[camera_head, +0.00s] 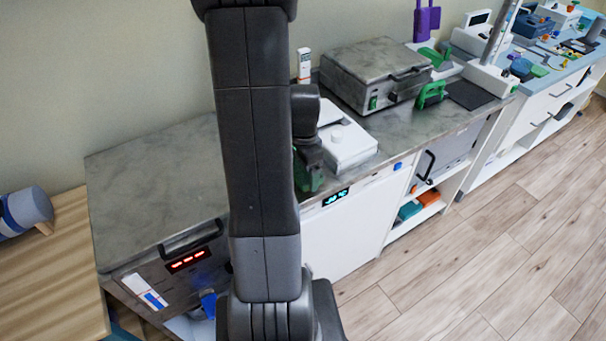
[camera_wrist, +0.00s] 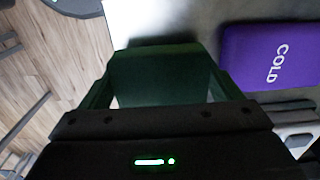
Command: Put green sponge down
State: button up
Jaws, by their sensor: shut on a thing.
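The green sponge (camera_wrist: 160,72) is a dark green block in the wrist view, between the two green fingers of my gripper (camera_wrist: 158,92). My gripper is shut on it. In the wrist view the sponge is close to the edge of a grey surface, with wooden floor to the left. Whether it touches the surface I cannot tell. In the head view a green part of my gripper (camera_head: 309,172) shows beside my arm, near the front edge of the counter. My arm hides much of that area, and I cannot make out the sponge there.
A purple pack marked COLD (camera_wrist: 268,55) lies right of the sponge. A white device (camera_head: 344,143) stands on the grey counter (camera_head: 150,165), right of my arm. A grey metal box (camera_head: 374,70) stands behind it. The counter's left part is clear.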

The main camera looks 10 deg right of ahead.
aim_at(303, 169)
jog(key=shift+f, duration=1.15)
jog(key=shift+f, duration=0.25)
jog(key=o, duration=0.9)
jog(key=shift+r, duration=0.1)
notch_tip(303, 169, up, 12)
jog(key=shift+r, duration=0.2)
jog(key=shift+f, duration=0.15)
notch_tip(303, 169, down, 12)
jog(key=shift+f, duration=0.15)
jog(key=shift+r, duration=0.8)
